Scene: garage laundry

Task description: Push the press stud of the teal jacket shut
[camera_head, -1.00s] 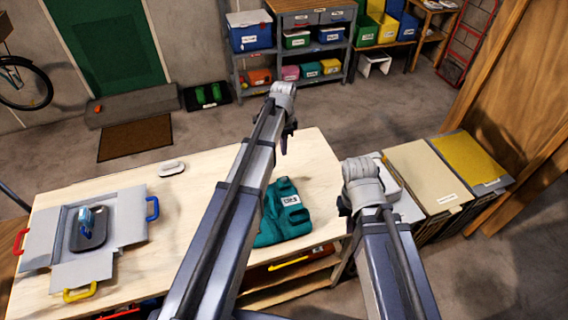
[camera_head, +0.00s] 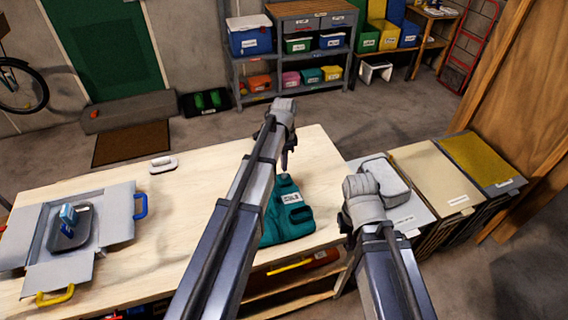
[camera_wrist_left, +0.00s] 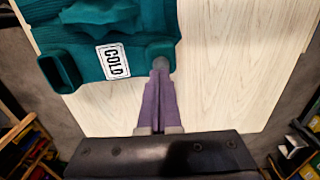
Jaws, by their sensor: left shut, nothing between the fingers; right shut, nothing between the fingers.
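The teal jacket (camera_head: 287,226) lies folded on the pale wooden table at its right end, and its white "COLD" label faces up. In the left wrist view the jacket (camera_wrist_left: 125,15) fills the upper left. My left gripper (camera_head: 285,165) is shut and empty, pointing down at the jacket. In the left wrist view its closed fingertips (camera_wrist_left: 160,66) meet the jacket's lower right corner by the label. A small grey round spot shows at the tips; I cannot tell whether it is the press stud. My right arm is bent at the table's right end, and its fingers are hidden behind it.
A grey open-flap board with coloured handles (camera_head: 120,217) lies at the table's left. A small white-rimmed object (camera_head: 163,164) lies near the far edge. Cardboard-topped bins (camera_head: 432,178) stand right of the table. The table middle (camera_head: 190,200) is bare.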

